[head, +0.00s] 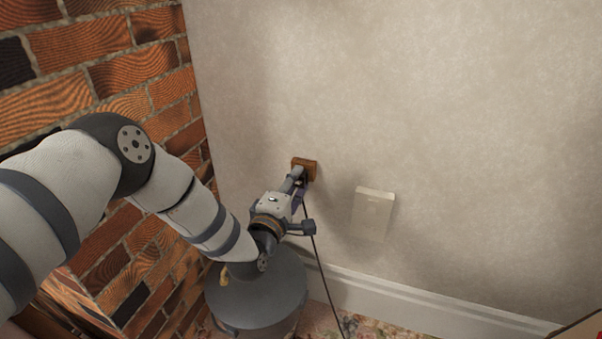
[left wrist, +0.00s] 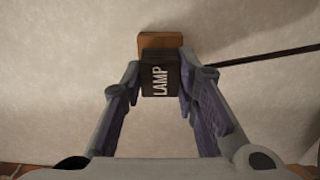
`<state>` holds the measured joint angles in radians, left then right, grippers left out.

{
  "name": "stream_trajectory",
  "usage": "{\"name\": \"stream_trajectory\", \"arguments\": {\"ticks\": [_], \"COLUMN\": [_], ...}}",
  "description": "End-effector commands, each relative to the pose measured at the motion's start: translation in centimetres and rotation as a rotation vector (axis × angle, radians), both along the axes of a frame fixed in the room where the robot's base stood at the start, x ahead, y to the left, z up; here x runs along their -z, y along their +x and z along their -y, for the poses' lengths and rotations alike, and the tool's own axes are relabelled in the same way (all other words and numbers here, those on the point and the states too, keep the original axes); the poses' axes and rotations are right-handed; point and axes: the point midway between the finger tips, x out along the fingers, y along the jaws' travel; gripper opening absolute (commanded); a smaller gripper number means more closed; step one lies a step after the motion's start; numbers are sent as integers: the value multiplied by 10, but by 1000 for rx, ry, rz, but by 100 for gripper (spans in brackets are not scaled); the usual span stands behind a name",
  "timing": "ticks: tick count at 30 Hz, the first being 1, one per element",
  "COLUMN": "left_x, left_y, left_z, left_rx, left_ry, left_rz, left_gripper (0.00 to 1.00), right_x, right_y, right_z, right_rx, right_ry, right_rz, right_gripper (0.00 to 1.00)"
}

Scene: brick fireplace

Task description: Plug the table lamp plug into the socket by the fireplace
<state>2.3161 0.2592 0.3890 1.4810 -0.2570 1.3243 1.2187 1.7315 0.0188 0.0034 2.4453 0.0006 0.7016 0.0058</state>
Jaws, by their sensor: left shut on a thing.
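The plug (left wrist: 160,76) is a dark block marked "LAMP", between the fingers of my left gripper (left wrist: 158,85) in the left wrist view. My left gripper (head: 300,178) is shut on it, close to the wall. The socket (head: 310,166) is a small brown wooden block on the wall, and it also shows in the left wrist view (left wrist: 160,41) directly behind the plug. The plug's far face meets or nearly meets the socket; I cannot tell whether its pins are inside. A dark cord (head: 318,265) hangs from the plug toward the floor. My right gripper is not in view.
A pale plate (head: 373,212) is on the wall to the right of the socket. The brick fireplace side (head: 130,230) stands at the left. A white skirting board (head: 400,300) runs along the wall above a patterned floor covering. The wall above is bare.

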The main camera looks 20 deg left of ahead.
Motion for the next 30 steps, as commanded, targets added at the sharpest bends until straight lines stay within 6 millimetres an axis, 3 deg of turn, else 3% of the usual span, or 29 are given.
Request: {"name": "stream_trajectory", "arguments": {"ticks": [30], "left_x": [-1], "left_y": [-41], "left_z": [-1], "left_rx": [0], "left_ry": [0], "left_rz": [-1], "left_gripper": [0], "right_x": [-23], "right_y": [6], "right_z": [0], "right_rx": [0], "right_ry": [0], "right_rz": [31], "right_gripper": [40]}}
